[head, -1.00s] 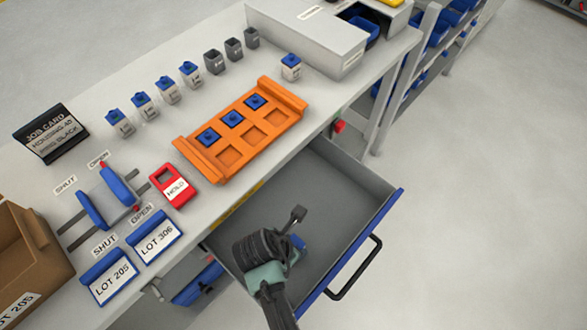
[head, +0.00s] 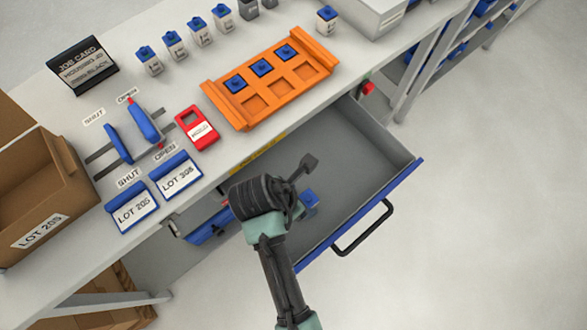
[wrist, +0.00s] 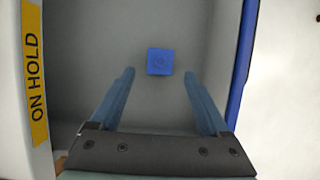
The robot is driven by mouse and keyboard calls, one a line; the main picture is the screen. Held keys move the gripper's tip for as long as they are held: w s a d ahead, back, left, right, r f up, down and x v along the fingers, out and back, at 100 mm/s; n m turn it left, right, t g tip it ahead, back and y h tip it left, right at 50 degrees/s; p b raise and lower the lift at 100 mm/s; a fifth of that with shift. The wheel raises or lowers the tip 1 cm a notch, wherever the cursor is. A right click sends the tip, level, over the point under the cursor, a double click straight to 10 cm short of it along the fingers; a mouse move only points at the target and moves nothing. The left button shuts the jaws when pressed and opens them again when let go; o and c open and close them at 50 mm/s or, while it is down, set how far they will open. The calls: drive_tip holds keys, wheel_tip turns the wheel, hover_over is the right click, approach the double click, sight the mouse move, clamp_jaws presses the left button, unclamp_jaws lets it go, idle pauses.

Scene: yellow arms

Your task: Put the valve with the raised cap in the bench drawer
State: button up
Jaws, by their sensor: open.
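The bench drawer (head: 350,140) is pulled open, with a grey inside and a blue front. A valve with a square blue top (wrist: 160,62) is in the drawer, seen from above in the wrist view; its blue part (head: 310,200) shows beside my wrist in the head view. I cannot tell from above whether its cap is raised. My gripper (wrist: 159,74) is open over the drawer, its two fingers apart on either side of the valve, near its lower edge in the picture. No contact shows.
An orange tray (head: 242,112) on the bench holds three blue-topped pieces in its back row; its front pockets are empty. Several blue-capped valves (head: 175,47) stand behind it. A red HOLD frame (head: 197,128), blue lot holders (head: 133,208) and a cardboard box (head: 60,205) stand left.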

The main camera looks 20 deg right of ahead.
drive_tip(key=w+a+r+m+t+y, duration=0.15)
drive_tip(key=w+r+m+t, duration=0.35)
drive_tip(key=r, duration=0.8)
drive_tip(key=w+a+r+m+t, duration=0.35)
drive_tip(key=w+r, duration=0.45)
drive_tip(key=r, duration=0.5)
drive_tip(key=w+a+r+m+t+y, duration=0.1)
drive_tip(key=w+r+m+t, duration=0.4)
drive_tip(key=r, duration=0.8)
drive_tip(key=s+a+r+m+t, duration=0.1)
drive_tip(key=s+r+t, duration=0.3)
drive_tip(key=r, duration=0.6)
drive_tip(key=s+r+m+t+y, duration=0.1)
drive_tip(key=s+r+m+t, duration=0.2)
drive_tip(key=r, duration=0.8)
drive_tip(key=s+a+r+m+t, duration=0.1)
drive_tip(key=s+r+m+t, duration=0.3)
drive_tip(key=r, duration=0.6)
drive_tip(key=shift+s+a+r+t+y, duration=0.3)
drive_tip(key=shift+a+t+y, duration=0.05)
drive_tip(key=shift+t, duration=0.3)
